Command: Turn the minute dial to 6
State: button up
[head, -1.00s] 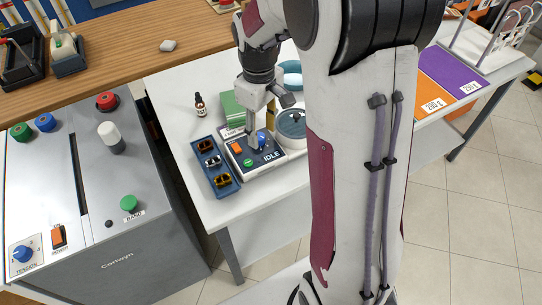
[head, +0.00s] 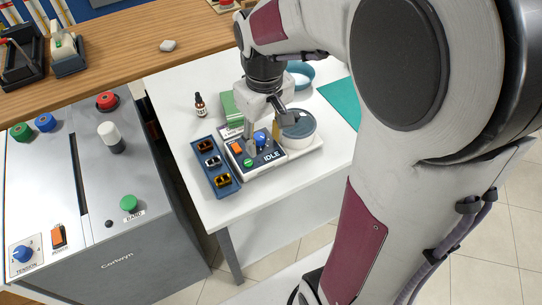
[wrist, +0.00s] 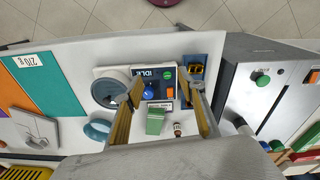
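The small device (head: 280,160) has a dark panel reading IDLE, with a blue dial (head: 260,138), an orange switch and a green button. The blue dial also shows in the wrist view (wrist: 148,93); its pointer and numbers are too small to read. My gripper (head: 262,144) is above the panel, pointing down. In the wrist view my gripper (wrist: 165,84) is open, its two fingers wide apart with nothing held between them. The dial appears between the fingers, nearer the left one; contact with the panel cannot be told.
A round grey-lidded pot (head: 298,126) sits on the device's right side. A blue tray (head: 225,186) with several clips lies at its left. A green block (head: 231,106) and a dropper bottle (head: 200,104) stand behind. The table front is clear.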

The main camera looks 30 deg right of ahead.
jog(key=s+a+r+m+t, duration=0.2)
jog(key=s+r, duration=0.3)
jog(key=s, duration=0.4)
jog(key=shift+a, duration=0.65)
dwell(0.7)
jog(key=s+a+r+t, duration=0.2)
jog(key=s+r, duration=0.2)
jog(key=shift+s+t, duration=0.15)
jog(key=shift+t, duration=0.25)
jog(key=shift+o, duration=0.5)
jog(key=shift+r, duration=0.15)
dwell(3.3)
